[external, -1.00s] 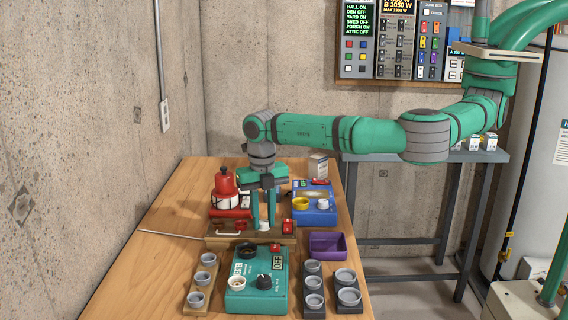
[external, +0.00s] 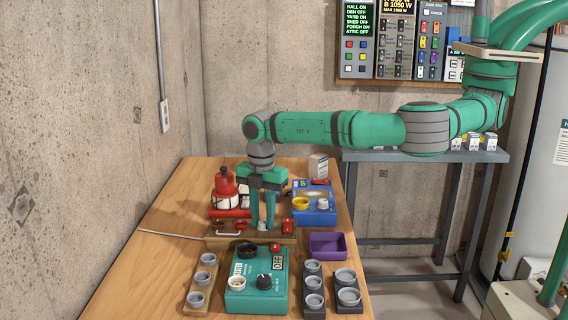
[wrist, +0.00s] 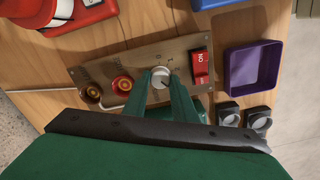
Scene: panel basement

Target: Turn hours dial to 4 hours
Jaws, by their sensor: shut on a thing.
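A small white dial (wrist: 160,81) sits on a tan, board-like panel (wrist: 107,69) in the wrist view. Tiny marks stand around its upper side, too small to read. My gripper (wrist: 160,76) is shut on this dial, one finger on each side. In the external view my gripper (external: 263,226) points straight down at the panel (external: 222,238) and its fingers mostly hide the dial. The dial's exact setting cannot be read.
A red switch (wrist: 201,68) is close right of the dial; two red-amber round parts (wrist: 123,85) are left. A purple tray (external: 327,245) stands right, a teal box with knobs (external: 257,290) in front, a red-and-white object (external: 225,187) and blue box (external: 314,214) behind.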

